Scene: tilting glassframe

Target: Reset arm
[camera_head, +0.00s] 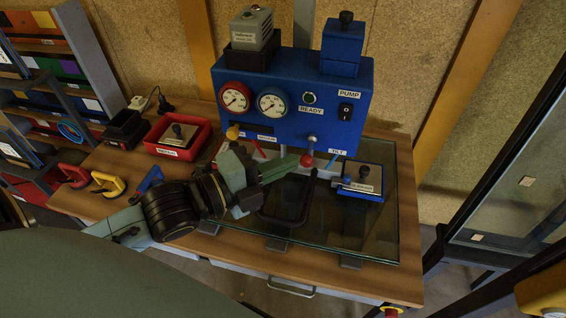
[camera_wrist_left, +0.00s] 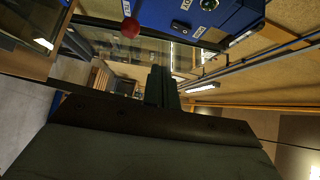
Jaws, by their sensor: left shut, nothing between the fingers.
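My left arm comes in from the left in the head view, and its gripper (camera_head: 292,166) is over the workbench in front of the blue control box (camera_head: 300,112). The gripper is shut with nothing in it. Its tips are close to the red knob of the tilt lever (camera_head: 307,160); I cannot tell whether they touch. In the left wrist view the shut fingers (camera_wrist_left: 162,85) point away, with the red knob (camera_wrist_left: 130,28) up and left of them, apart in the picture. The blue box (camera_wrist_left: 200,15) is at the top. My right gripper is not in view.
A glass pane (camera_head: 375,230) lies on the wooden bench (camera_head: 235,245) under the arm. A blue block with a black knob (camera_head: 362,180) sits on its right part. A red tray (camera_head: 178,150) and coloured handles (camera_head: 108,184) are at left. A glass frame (camera_head: 510,190) stands at right.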

